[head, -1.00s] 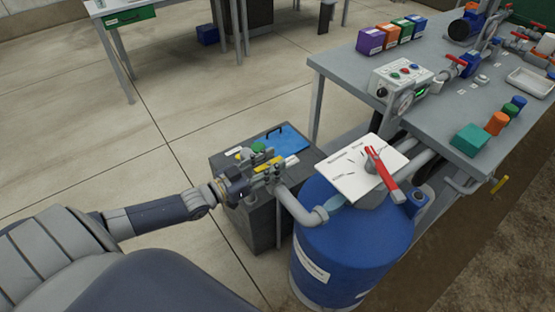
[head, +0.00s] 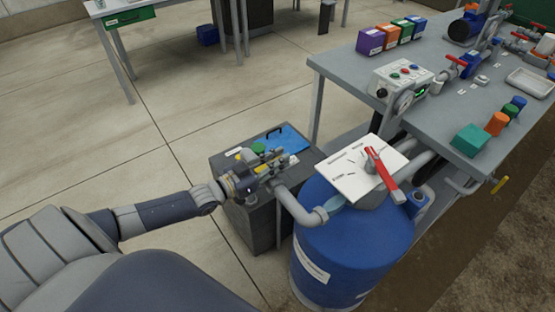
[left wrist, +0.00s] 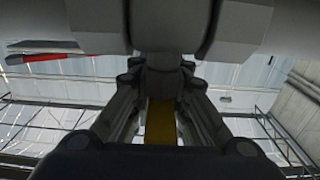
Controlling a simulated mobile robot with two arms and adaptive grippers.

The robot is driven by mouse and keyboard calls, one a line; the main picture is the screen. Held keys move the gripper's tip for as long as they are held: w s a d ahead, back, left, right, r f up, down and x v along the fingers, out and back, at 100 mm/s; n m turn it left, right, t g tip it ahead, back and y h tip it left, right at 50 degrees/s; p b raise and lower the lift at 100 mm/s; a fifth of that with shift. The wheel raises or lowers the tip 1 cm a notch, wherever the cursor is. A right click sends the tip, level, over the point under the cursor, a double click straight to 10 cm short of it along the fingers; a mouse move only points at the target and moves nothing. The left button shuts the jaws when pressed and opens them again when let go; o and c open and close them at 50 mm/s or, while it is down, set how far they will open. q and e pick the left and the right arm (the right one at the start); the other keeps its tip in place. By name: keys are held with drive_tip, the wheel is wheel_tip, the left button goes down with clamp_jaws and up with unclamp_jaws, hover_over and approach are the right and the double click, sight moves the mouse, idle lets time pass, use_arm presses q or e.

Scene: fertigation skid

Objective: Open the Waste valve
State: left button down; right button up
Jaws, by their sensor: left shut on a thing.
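My left gripper (head: 268,168) is at the pipe fitting left of the blue tank (head: 350,245), above the dark grey box. In the left wrist view its fingers are shut on a yellow handle (left wrist: 160,122), which runs between them. In the head view the gripper hides most of this handle and the valve body. A grey pipe (head: 295,203) leads from there to the tank. I cannot read a Waste label. My right gripper is not in view.
A red lever (head: 382,172) sits over a white plate (head: 345,182) on the tank. The grey box (head: 243,218) carries a blue lid (head: 290,138). A bench (head: 430,115) with a control box stands at the right. The floor at left is clear.

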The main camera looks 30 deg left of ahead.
use_arm(q)
drive_tip(key=shift+r+y+p, duration=0.15)
drive_tip(key=shift+y+p, duration=0.15)
drive_tip(key=shift+p, duration=0.3)
drive_tip(key=n+y+p, duration=0.1)
drive_tip(key=p, duration=0.1)
drive_tip(key=n+t+y+p, duration=0.1)
drive_tip(key=y+p, duration=0.1)
drive_tip(key=n+y+p, duration=0.2)
drive_tip(key=shift+w+a+r, duration=0.1)
drive_tip(key=shift+a, duration=0.3)
drive_tip(key=n+y+p, duration=0.1)
drive_tip(key=y, duration=0.1)
drive_tip(key=n+y+p, duration=0.1)
drive_tip(key=n+y, duration=0.1)
drive_tip(key=y, duration=0.1)
drive_tip(key=shift+a+p, duration=0.4)
drive_tip(key=shift+a+f+n+g+y+p, duration=0.1)
drive_tip(key=shift+a+n+g+y+p, duration=0.1)
drive_tip(key=shift+n+y, duration=0.35)
drive_tip(key=shift+a+f+n+g+y+p, duration=0.1)
drive_tip(key=shift+n+g+y, duration=0.15)
drive_tip(key=shift+y, duration=0.8)
